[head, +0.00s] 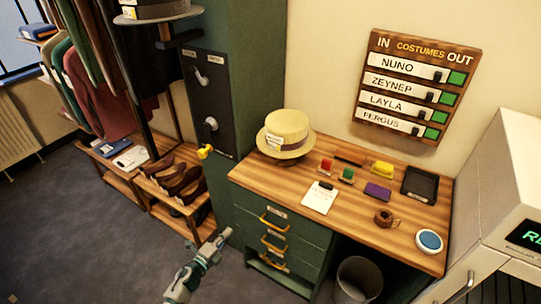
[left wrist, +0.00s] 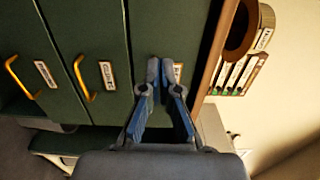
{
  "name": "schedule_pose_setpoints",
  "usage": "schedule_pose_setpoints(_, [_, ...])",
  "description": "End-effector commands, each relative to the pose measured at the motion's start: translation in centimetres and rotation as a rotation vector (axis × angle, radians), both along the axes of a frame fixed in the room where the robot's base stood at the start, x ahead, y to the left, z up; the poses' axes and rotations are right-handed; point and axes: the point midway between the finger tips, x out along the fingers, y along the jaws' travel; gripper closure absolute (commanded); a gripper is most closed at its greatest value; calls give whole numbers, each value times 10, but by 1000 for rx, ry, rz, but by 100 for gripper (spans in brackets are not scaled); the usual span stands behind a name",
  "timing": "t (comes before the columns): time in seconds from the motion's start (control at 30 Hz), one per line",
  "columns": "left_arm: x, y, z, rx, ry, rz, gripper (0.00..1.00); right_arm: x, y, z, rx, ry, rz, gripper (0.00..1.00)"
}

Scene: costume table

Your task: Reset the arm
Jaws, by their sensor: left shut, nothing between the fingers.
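My left gripper (head: 222,238) shows low in the head view, in front of the green drawer unit (head: 262,222), left of its handles. Its arm comes up from the bottom edge. In the left wrist view, the two blue-grey fingers (left wrist: 165,72) point at the green drawer fronts (left wrist: 95,60) and partly cover one label. The gripper is shut with nothing held. I cannot tell whether the fingertips touch a drawer. My right gripper is in neither view.
The wooden tabletop (head: 340,222) carries a straw hat (head: 285,132), a clipboard (head: 319,197), stamps and a black tray (head: 419,185). A bin (head: 358,277) stands below. A clothes rack and a shoe shelf (head: 170,183) stand left. Dark carpet (head: 90,235) is clear at lower left.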

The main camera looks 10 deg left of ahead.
Motion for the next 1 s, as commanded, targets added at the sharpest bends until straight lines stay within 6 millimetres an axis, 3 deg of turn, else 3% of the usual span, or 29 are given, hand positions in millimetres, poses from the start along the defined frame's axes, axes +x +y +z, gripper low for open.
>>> schedule_pose_setpoints(0.17, [-7,2,-10,-47,42,35,100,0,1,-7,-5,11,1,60])
schedule_pose_setpoints(0.27, [-29,7,-42,-182,175,147,100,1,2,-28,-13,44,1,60])
schedule_pose_setpoints(0.33, [-58,10,-78,-310,314,266,100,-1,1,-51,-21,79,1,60])
schedule_pose_setpoints(0.5, [-163,6,-173,-597,689,585,100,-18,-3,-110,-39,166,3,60])
schedule_pose_setpoints(0.63, [-257,-12,-226,-752,952,810,100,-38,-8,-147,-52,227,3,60])
schedule_pose_setpoints(0.8, [-369,-44,-262,-880,1227,1053,100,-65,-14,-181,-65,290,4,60])
schedule_pose_setpoints(0.9, [-415,-58,-270,-918,1334,1149,100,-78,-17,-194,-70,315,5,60])
schedule_pose_setpoints(1.0, [-440,-66,-273,-936,1395,1203,100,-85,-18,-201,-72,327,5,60])
